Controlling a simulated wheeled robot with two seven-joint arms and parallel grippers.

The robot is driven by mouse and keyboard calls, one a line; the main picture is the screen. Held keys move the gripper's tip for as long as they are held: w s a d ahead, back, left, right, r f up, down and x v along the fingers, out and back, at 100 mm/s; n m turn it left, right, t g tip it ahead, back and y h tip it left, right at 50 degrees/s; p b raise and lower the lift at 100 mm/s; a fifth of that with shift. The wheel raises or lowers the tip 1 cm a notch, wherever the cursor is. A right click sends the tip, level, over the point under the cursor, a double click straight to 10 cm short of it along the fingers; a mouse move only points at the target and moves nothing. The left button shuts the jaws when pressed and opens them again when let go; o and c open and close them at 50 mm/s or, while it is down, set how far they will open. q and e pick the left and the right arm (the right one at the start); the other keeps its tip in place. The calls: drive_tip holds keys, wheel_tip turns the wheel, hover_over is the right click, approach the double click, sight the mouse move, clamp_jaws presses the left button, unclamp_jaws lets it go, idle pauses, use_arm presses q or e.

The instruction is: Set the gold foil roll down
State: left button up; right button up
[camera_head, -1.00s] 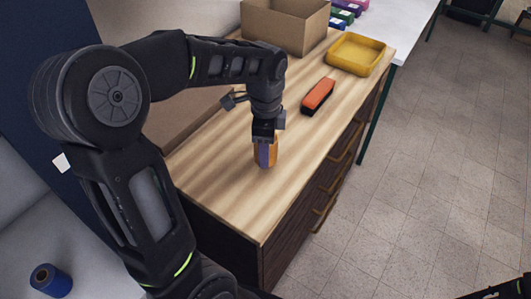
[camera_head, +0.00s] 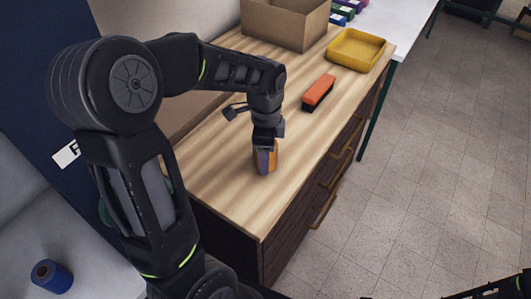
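The gold foil roll (camera_head: 273,151) is upright in my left gripper (camera_head: 264,160), at the wooden top of the drawer cabinet (camera_head: 225,205). A greyish-purple finger covers the roll's near side, and gold shows beside it. The gripper points down and appears shut on the roll. The roll's lower end is at or very near the wood; I cannot tell whether it touches. My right gripper is not in view; only dark parts of my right arm show at the bottom right corner.
An orange-topped black brush or block (camera_head: 319,92) lies behind the roll. A yellow tray (camera_head: 357,68) and an open cardboard box (camera_head: 283,25) stand farther back. A blue spool (camera_head: 50,277) is at lower left. The cabinet top in front of and right of the roll is clear.

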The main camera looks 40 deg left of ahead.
use_arm(q)
drive_tip(key=o, duration=0.3)
drive_tip(key=shift+o, duration=0.2)
wheel_tip(320, 180, up, 12)
drive_tip(key=shift+r, duration=0.2)
drive_tip(key=shift+f, duration=0.1)
idle(0.8)
